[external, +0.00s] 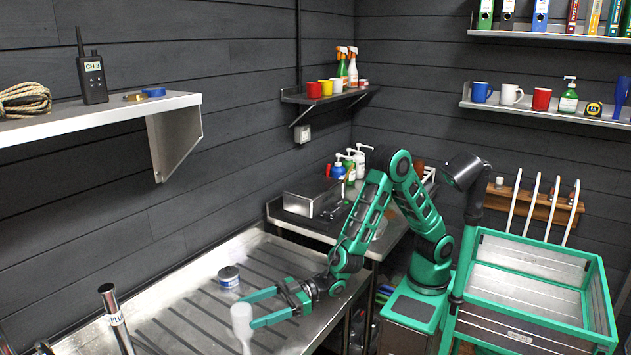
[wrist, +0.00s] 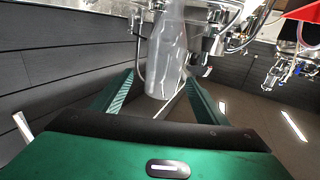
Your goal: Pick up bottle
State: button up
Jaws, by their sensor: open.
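A pale, translucent bottle (external: 241,318) stands at the front of the metal worktop (external: 190,315) in the external view. It has a wider body above and a narrow part below. My gripper (external: 249,310) is open and level with it, one green finger on each side at the tips. In the wrist view the bottle (wrist: 166,55) appears clear grey, between and beyond the tips of my open gripper (wrist: 160,77). I cannot tell whether either finger touches it.
A tin with a blue label (external: 229,276) stands on the worktop behind my gripper. A steel tube (external: 115,315) rises at the left front. A wall shelf (external: 95,118) overhangs at upper left. A green-framed cart (external: 530,285) is at right.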

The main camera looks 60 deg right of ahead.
jog(key=x, duration=0.8)
jog(key=shift+r, duration=0.15)
jog(key=shift+a, duration=0.15)
jog(key=c, duration=1.7)
jog(key=shift+o, duration=0.2)
jog(key=shift+r, duration=0.1)
